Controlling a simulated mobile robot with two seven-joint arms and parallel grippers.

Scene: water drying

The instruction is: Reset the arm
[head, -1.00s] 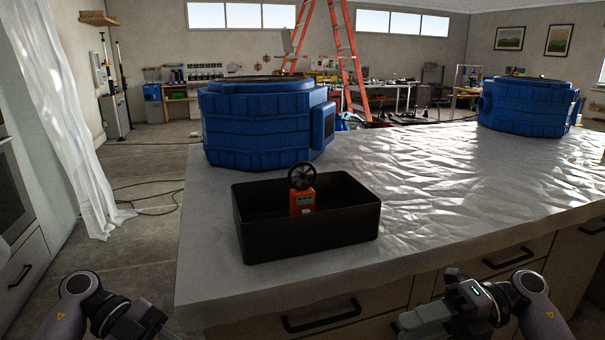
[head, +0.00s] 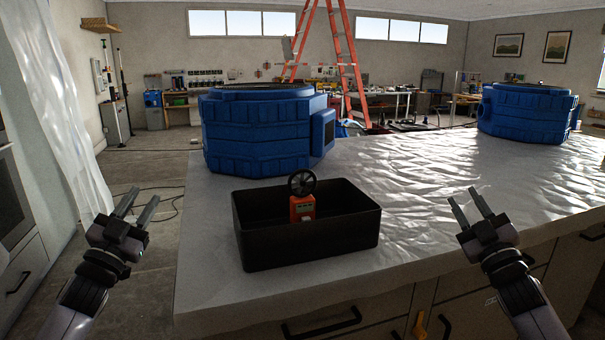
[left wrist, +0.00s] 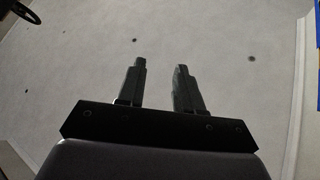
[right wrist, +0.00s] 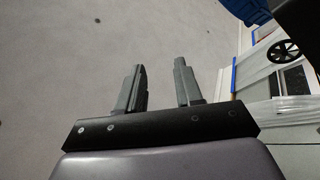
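My left gripper (head: 145,195) is raised to the left of the counter in the head view, over the floor. Its two fingers are apart with nothing between them, and the left wrist view (left wrist: 160,64) shows the same. My right gripper (head: 462,195) is raised at the right, in front of the plastic-covered counter top. Its fingers are also apart and empty, as the right wrist view (right wrist: 160,64) shows. Both grippers point forward and away from me, clear of any object.
A black open bin (head: 310,238) stands near the counter's front edge between my grippers. An orange device with a black wheel (head: 302,207) is in it. A large blue tub (head: 257,130) stands behind, another blue tub (head: 527,112) at the far right. A white curtain (head: 62,110) hangs left.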

